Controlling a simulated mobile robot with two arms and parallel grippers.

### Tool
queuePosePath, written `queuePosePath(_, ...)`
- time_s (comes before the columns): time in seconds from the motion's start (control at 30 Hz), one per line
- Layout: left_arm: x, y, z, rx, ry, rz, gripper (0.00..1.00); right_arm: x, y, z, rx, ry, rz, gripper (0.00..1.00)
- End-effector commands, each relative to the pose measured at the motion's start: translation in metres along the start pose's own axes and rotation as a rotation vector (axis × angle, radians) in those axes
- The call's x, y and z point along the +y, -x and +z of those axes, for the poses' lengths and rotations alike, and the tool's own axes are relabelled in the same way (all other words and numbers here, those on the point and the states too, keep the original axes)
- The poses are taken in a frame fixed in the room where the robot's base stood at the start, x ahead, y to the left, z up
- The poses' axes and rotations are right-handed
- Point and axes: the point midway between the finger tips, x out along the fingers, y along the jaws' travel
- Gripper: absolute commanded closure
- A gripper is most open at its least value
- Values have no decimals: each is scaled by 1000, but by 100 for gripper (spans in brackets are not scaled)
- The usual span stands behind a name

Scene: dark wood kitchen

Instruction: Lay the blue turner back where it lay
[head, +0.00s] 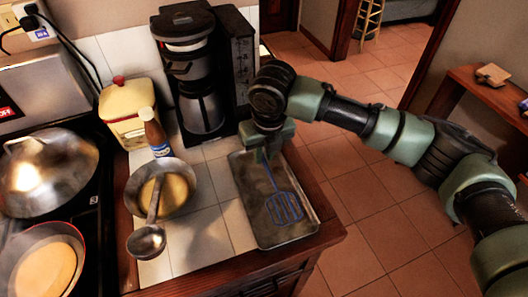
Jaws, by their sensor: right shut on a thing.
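The blue turner (285,207) has a slotted head and a thin shaft. It is over the grey metal tray (262,234) at the right end of the counter, head toward the front. I cannot tell whether it touches the tray. My right gripper (266,152) is at the tray's back edge, shut on the turner's handle end, pointing down. The fingers and the handle end are mostly hidden by the wrist. My left gripper is not in view.
A coffee maker (200,70) stands close behind and left of my gripper. A bowl (176,186) with a ladle (147,241) and a bottle (156,136) are left of the tray. Pans sit on the stove at far left. White tiles left of the tray's front are clear.

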Motion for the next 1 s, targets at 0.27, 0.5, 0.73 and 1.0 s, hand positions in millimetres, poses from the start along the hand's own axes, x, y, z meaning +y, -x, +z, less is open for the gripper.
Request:
queuePosePath(0.27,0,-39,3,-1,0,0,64,0,-33,-6,-1,0,-1,100)
queuePosePath(0.5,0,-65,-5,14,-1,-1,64,0,-54,-10,-1,0,0,100)
queuePosePath(0.73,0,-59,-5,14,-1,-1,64,0,-64,-12,1,0,0,100)
queuePosePath(1.0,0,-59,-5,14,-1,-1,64,0,-65,-12,1,0,0,79)
